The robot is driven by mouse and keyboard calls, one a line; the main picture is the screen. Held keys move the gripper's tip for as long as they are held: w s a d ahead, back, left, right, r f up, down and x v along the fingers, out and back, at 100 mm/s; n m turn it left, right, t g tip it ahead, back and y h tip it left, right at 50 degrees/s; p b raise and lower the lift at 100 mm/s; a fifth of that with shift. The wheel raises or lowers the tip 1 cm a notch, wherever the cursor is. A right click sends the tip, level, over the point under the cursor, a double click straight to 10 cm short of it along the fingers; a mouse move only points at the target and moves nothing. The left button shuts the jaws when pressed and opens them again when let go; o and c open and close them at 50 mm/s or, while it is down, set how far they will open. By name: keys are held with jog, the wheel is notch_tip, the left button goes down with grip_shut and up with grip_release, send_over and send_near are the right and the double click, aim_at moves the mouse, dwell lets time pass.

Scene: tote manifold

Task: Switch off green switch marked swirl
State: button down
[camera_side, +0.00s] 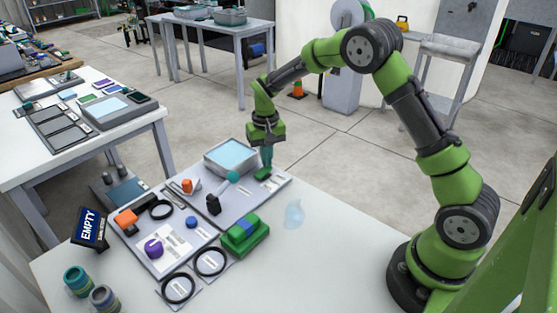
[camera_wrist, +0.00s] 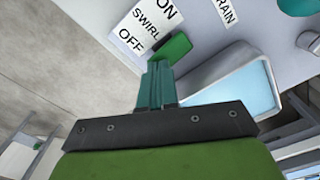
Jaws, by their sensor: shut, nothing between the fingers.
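The green switch (camera_side: 263,173) sits on the grey panel near its far right corner.
A grey tray (camera_side: 211,165) with a pale blue inside stands just left of my gripper. A teal-knobbed lever (camera_side: 232,177), a green-and-blue block (camera_side: 244,232), and a panel with a purple knob (camera_side: 154,248) are nearby.

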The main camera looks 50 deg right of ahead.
aim_at(269, 169)
jog(key=shift+f, duration=0.6)
jog(key=shift+r, duration=3.55)
jog(key=shift+f, duration=0.15)
jog(key=shift+s+a+f, duration=0.15)
jog(key=shift+s+f, duration=0.25)
jog(key=shift+s, duration=0.2)
jog(key=s+a+r+n+t+y, duration=0.1)
jog(key=s+a+r+t, duration=0.2)
jog(key=s+r, duration=0.4)
jog(key=s+a+r+n+t+y, duration=0.1)
jog(key=s+a+r+t, duration=0.3)
jog(key=s, duration=1.2)
notch_tip(269, 169, up, 4)
jog(key=shift+s+a+r, duration=0.15)
jog(key=shift+s+a, duration=0.1)
jog(key=shift+s, duration=0.15)
